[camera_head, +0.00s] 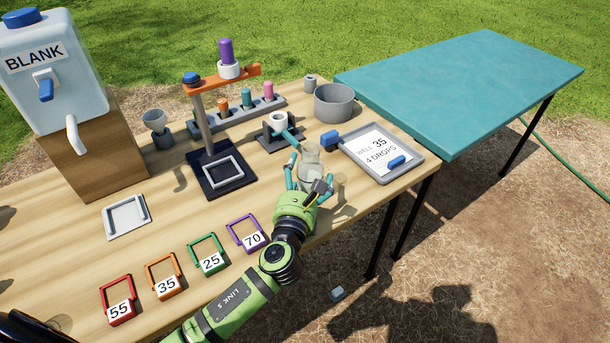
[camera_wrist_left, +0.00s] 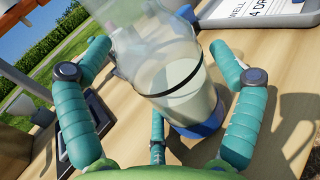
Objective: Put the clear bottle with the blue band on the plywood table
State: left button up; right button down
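The clear bottle with the blue band (camera_head: 310,158) stands on the plywood table (camera_head: 190,230), near its right edge. In the left wrist view the bottle (camera_wrist_left: 183,88) is see-through, holds pale contents, and has the blue band (camera_wrist_left: 203,125) low down. My left gripper (camera_head: 307,175) is at the bottle, with its teal fingers spread around it. The left wrist view shows gaps between the fingers (camera_wrist_left: 160,105) and the bottle on both sides, so the gripper looks open. The hand partly hides the bottle in the head view. My right gripper is not in view.
A tray with a "WELL 35, 4 DROPS" card (camera_head: 408,167) lies just right of the bottle. A cup on a stand (camera_head: 277,121) and a grey bowl (camera_head: 334,106) are behind it. Numbered coloured frames (camera_head: 211,256) lie in front. A teal table (camera_head: 460,85) stands clear at right.

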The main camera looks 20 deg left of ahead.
aim_at(303, 185)
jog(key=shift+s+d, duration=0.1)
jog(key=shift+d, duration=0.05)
pick_arm(q)
jog(key=shift+r, duration=0.15)
jog(key=s, duration=0.6)
jog(key=shift+s+d, duration=0.25)
jog(key=shift+d, duration=0.15)
jog(key=s, duration=0.4)
jog(key=shift+s+d, duration=0.15)
jog(key=shift+d, duration=0.1)
jog(key=shift+s, duration=0.5)
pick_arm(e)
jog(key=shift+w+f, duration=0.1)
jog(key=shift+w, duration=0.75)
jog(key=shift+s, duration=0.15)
